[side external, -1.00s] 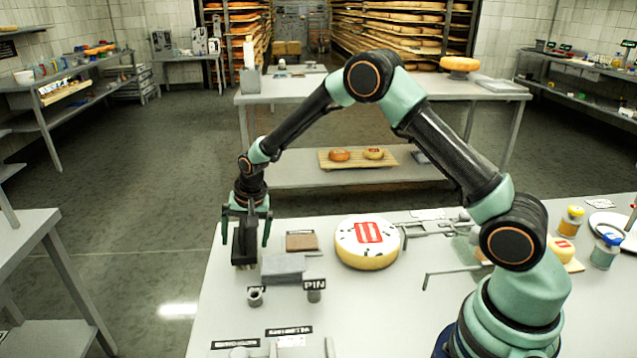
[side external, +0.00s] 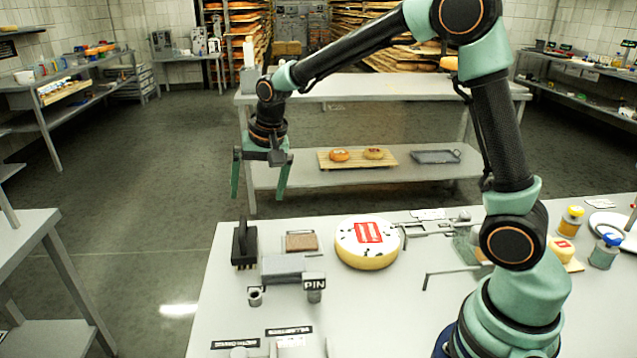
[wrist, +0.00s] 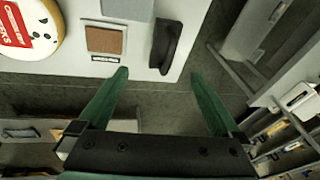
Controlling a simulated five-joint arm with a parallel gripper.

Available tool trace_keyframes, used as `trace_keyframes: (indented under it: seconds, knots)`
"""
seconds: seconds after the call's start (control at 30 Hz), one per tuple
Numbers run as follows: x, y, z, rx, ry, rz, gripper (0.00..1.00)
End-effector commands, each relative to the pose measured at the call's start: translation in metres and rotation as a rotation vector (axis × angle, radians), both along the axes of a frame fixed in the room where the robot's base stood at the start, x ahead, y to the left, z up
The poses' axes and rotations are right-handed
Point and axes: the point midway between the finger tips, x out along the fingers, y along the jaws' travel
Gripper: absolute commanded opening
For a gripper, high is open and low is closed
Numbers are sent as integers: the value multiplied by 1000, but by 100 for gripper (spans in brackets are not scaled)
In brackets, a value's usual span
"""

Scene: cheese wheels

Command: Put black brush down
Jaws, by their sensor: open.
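The black brush (side external: 244,246) stands on the left part of the near table, beside a brown pad and a grey block. It also shows in the wrist view (wrist: 166,46), near the table's edge. My gripper (side external: 258,196) is open and empty, raised above and behind the brush and clear of it. In the wrist view my gripper (wrist: 158,78) has its two green fingers spread wide with nothing between them.
The table (side external: 225,310) also holds a cheese wheel with a red label (side external: 367,242), the brown pad (side external: 301,242), the grey block (side external: 283,267) and a small PIN holder (side external: 314,290). A second table (side external: 340,90) stands behind, with floor between.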

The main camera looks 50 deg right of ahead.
Motion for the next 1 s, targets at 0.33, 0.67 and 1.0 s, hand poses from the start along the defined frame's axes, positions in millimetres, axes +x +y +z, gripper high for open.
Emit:
trace_keyframes:
  seconds: [0.33, 0.67, 1.0]
  knots:
    - [-94, -16, 71, -106, -103, 283, 100]
    - [-176, -25, 81, -224, -178, 523, 100]
    - [-199, -27, 75, -266, -196, 603, 100]
